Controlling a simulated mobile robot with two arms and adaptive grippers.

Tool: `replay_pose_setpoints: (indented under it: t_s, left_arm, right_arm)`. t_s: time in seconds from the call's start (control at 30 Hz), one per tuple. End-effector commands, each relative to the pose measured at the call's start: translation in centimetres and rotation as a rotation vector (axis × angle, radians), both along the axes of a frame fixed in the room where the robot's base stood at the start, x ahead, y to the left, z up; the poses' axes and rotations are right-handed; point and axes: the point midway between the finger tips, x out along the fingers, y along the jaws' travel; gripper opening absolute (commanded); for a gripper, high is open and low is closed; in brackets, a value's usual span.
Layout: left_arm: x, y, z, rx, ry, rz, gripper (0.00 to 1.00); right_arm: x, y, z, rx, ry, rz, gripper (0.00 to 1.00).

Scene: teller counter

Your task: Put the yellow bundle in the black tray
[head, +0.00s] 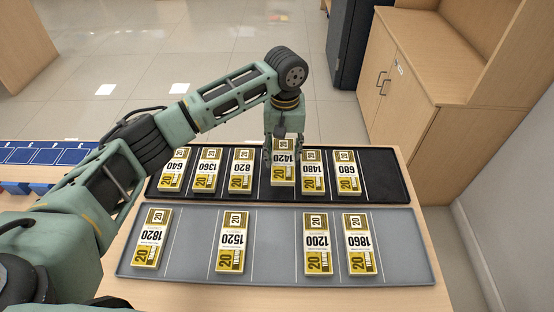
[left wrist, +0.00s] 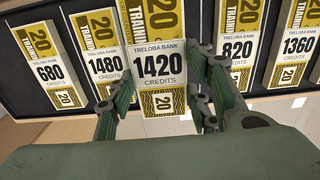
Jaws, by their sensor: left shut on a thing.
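Several yellow-and-white banknote bundles are in view, each printed with a number. My left gripper (head: 284,150) is shut on the sides of the bundle marked 1420 (head: 284,172). This bundle also shows between the fingers in the left wrist view (left wrist: 159,65). It is over the black tray (head: 384,175), between the bundles marked 820 (head: 241,170) and 1480 (head: 313,172). It looks larger and a little higher than these, and I cannot tell whether it touches the tray. My right gripper is not in view.
The black tray also holds bundles 640 (head: 174,170), 1360 (head: 207,170) and 680 (head: 346,172). A grey tray (head: 190,245) in front holds several bundles, with bare slots between them. Blue trays (head: 50,157) lie at the left. A wooden cabinet (head: 410,75) stands behind at the right.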

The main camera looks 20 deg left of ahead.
Motion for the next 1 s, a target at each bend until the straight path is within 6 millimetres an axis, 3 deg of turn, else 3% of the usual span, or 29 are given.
replay_pose_setpoints:
  t_s: [0.1,0.33,0.53,0.9,0.93,1.0]
  left_arm:
    - [0.4,1.4,-0.9,0.000,0.000,0.002,0.19]
    - [0.5,1.9,-3.0,-0.001,0.002,-0.002,0.19]
    - [0.5,1.9,-5.2,-0.001,0.000,-0.002,0.19]
    - [0.5,1.9,-5.5,-0.001,0.000,-0.001,0.19]
    - [0.5,1.9,-5.5,-0.001,0.000,-0.001,0.49]
    - [0.5,1.9,-5.5,-0.001,-0.001,-0.001,0.55]
  right_arm:
    - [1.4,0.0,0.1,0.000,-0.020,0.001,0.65]
    - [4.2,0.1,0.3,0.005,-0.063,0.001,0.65]
    - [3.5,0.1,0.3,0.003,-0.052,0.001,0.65]
    - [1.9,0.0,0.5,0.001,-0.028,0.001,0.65]
    - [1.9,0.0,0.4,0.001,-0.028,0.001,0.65]
    - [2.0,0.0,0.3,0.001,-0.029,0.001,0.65]
